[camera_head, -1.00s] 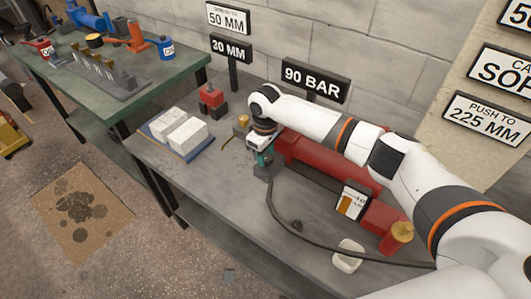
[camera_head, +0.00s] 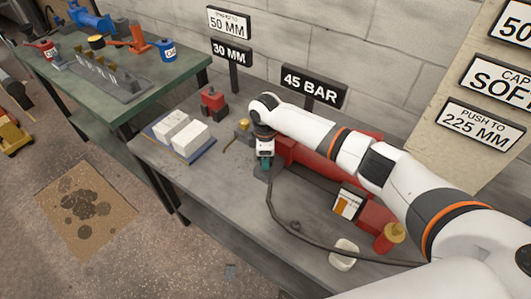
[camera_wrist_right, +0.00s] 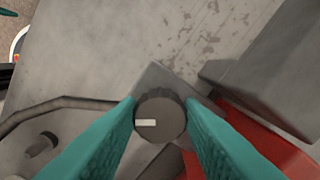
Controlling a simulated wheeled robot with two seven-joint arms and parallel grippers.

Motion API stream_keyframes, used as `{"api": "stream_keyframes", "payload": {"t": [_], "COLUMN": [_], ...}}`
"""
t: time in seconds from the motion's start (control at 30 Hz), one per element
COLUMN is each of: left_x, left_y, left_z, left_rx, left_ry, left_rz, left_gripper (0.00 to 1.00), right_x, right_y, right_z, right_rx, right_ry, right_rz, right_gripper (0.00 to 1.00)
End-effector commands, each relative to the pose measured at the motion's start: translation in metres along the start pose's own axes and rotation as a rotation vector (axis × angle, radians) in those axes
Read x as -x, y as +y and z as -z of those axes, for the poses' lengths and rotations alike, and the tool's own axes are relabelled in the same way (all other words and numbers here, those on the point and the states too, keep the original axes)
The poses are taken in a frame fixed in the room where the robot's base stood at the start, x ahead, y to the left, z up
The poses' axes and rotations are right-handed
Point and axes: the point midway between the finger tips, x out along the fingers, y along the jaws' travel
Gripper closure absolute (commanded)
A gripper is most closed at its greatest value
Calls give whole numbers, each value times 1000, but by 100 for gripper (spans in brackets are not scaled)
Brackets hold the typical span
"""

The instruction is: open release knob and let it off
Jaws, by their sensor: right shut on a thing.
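The release knob (camera_wrist_right: 160,117) is a dark round knob with a white mark, seen from above in the right wrist view. It sits on a grey block (camera_wrist_right: 160,78) beside the red pump body (camera_wrist_right: 262,140). My right gripper (camera_wrist_right: 160,122) has its teal fingers on both sides of the knob and is shut on it. In the head view the right gripper (camera_head: 265,163) points down at the left end of the red pump (camera_head: 300,160) and hides the knob. The sign behind (camera_head: 313,86) reads 45 BAR. My left gripper is not in view.
A black hose (camera_head: 281,215) runs from the pump along the bench front. White blocks on a blue plate (camera_head: 205,148) and a red-and-black item (camera_head: 213,103) stand to the left. A white pad (camera_head: 344,252) lies near the front edge.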

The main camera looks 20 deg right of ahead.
Motion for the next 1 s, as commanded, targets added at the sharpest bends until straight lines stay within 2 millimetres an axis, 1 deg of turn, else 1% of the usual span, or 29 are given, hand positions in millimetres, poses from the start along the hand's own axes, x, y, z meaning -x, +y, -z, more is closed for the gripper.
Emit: {"api": "stream_keyframes", "payload": {"t": [0.03, 0.1, 0.5, 0.8, 1.0], "left_x": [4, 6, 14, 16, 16], "left_y": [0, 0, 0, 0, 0], "left_z": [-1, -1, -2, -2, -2], "left_rx": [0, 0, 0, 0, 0], "left_ry": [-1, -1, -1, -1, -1], "left_rz": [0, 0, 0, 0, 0], "left_gripper": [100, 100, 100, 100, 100], "right_x": [2, 2, 1, 1, 1], "right_y": [0, 0, 2, 2, 3], "right_z": [-1, -1, -2, -1, -1], "right_rx": [43, 110, 468, 645, 703], "right_ry": [-3, -3, -4, -5, -5], "right_rz": [0, 0, 2, 2, 2], "right_gripper": [89, 89, 89, 89, 89]}}
